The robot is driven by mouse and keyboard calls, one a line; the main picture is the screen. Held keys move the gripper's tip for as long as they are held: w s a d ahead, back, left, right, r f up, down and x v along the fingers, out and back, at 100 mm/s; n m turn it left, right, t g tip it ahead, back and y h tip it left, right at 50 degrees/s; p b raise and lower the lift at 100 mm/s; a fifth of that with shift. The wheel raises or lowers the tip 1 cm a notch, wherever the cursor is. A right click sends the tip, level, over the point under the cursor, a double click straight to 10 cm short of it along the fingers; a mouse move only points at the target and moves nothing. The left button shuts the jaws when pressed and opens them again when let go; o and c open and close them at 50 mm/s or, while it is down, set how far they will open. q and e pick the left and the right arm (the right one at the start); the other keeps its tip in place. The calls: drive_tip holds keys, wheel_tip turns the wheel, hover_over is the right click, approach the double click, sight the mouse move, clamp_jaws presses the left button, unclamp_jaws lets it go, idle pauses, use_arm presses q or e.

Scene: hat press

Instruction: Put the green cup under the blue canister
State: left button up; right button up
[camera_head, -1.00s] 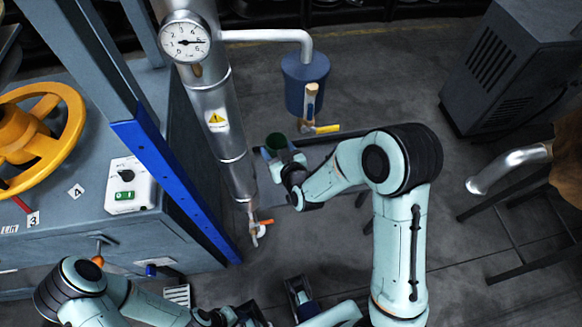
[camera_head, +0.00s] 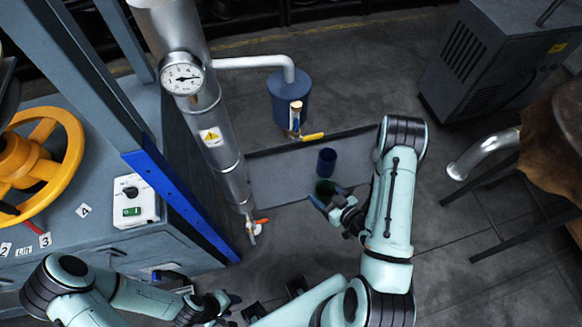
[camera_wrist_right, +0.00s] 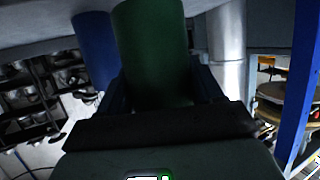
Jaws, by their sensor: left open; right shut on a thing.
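The blue canister (camera_head: 291,98) hangs at the end of a bent pipe, with a yellow-handled tap below it. My right gripper (camera_head: 326,199) is shut on the green cup (camera_head: 324,187) and holds it near the front edge of a grey shelf, below and right of the canister in the head view. The green cup stands large between the fingers in the right wrist view (camera_wrist_right: 155,50). A blue cup (camera_head: 326,160) is just behind it on the shelf. My left gripper (camera_head: 232,300) is open and empty at the bottom.
The grey shelf (camera_head: 280,175) has clear surface left of the blue cup. A silver column with a gauge (camera_head: 182,78) and an orange-handled tap (camera_head: 256,226) stand at its left. A control box (camera_head: 133,200) and yellow wheel (camera_head: 40,150) are further left.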

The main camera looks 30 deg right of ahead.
drive_tip(key=shift+s+r, duration=0.4)
drive_tip(key=shift+s, duration=0.1)
use_arm(q)
wheel_tip(320, 180, down, 13)
drive_tip(key=s+b, duration=0.2)
drive_tip(key=b, duration=1.1)
use_arm(e)
drive_tip(key=r+b+x, duration=0.1)
drive_tip(key=b+x, duration=0.1)
drive_tip(key=x, duration=0.3)
drive_tip(key=r+b+x, duration=0.1)
drive_tip(key=b+x, duration=0.2)
drive_tip(key=x, duration=0.3)
drive_tip(key=w+b+x, duration=0.1)
drive_tip(key=b+x, duration=0.1)
drive_tip(key=x, duration=0.4)
drive_tip(key=shift+w+a+r+b, duration=0.15)
drive_tip(key=shift+r+b, duration=0.15)
drive_tip(key=shift+r, duration=0.05)
use_arm(q)
drive_tip(key=w+a+f+t+y, duration=0.1)
drive_tip(key=w+a+f+t, duration=0.2)
drive_tip(key=w+f, duration=0.4)
drive_tip(key=shift+w+a+f+n, duration=0.4)
drive_tip(key=shift+w+a, duration=0.15)
drive_tip(key=shift+w, duration=0.4)
use_arm(e)
drive_tip(key=shift+f, duration=0.15)
